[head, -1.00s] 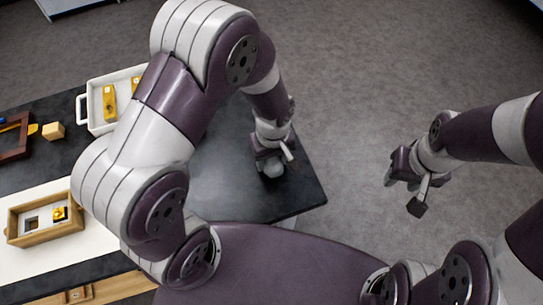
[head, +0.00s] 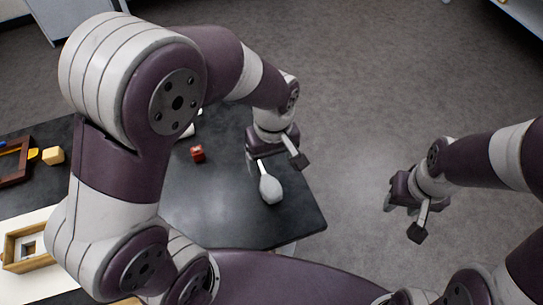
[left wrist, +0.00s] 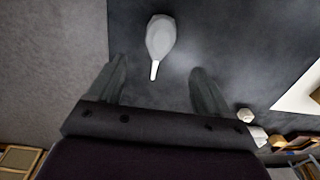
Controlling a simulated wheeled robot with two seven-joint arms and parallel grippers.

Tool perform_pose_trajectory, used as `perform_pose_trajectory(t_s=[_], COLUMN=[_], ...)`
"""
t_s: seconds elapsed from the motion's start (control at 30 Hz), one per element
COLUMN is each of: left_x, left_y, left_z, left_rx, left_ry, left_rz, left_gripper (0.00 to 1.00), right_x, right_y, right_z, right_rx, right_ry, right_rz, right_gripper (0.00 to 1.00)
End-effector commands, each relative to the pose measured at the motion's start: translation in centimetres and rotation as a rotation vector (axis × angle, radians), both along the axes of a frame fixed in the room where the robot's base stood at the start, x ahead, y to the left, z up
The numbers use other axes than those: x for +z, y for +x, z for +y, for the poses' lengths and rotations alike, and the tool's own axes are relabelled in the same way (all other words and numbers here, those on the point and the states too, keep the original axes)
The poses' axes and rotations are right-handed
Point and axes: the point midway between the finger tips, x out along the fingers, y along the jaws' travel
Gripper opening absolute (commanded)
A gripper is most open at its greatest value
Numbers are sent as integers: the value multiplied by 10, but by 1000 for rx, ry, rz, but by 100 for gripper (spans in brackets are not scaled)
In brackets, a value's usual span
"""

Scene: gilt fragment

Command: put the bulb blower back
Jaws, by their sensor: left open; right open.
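The bulb blower (head: 270,189) is pale grey with a thin white nozzle. It lies on the dark table (head: 215,215) near its right end, and also shows in the left wrist view (left wrist: 161,38). My left gripper (head: 277,163) is open and empty. It is on the nozzle side, and in the left wrist view the nozzle points back toward the gap between the fingers (left wrist: 158,78). The bulb is beyond the fingertips. My right gripper (head: 403,213) is open and empty over the floor, right of the table.
A small red block (head: 197,153) sits on the table left of the gripper. A wooden box (head: 28,246) stands on a white mat at the left, with a yellowish cube (head: 53,155) behind it. My left arm hides much of the middle. Table space around the blower is clear.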

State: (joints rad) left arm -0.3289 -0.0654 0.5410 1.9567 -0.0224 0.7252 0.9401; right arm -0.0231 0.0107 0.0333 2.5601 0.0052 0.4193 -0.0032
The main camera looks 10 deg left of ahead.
Motion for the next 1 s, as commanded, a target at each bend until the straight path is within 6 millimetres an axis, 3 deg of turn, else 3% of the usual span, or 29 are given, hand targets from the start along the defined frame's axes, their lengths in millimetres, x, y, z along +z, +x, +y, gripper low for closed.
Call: perform_pose_trajectory(t_s=[0.07, 0.23, 0.37, 0.87, 1.0], left_x=[7, 6, 3, 2, 2], left_y=[-1, -21, -38, -42, -42], left_z=[5, 56, 82, 86, 86], left_rx=[-23, -345, -558, -618, -617], left_ry=[-2, -16, 3, 11, 11], left_rz=[-3, -66, -110, -120, -120], left_gripper=[79, 79, 79, 79, 43], right_x=[0, 0, 0, 0, 0], right_y=[0, 0, 0, 0, 0], right_z=[0, 0, 0, 0, 0], right_rx=[0, 0, 0, 0, 0], right_ry=[0, 0, 0, 0, 0], right_rz=[0, 0, 0, 0, 0], right_gripper=[43, 43, 43, 43, 43])
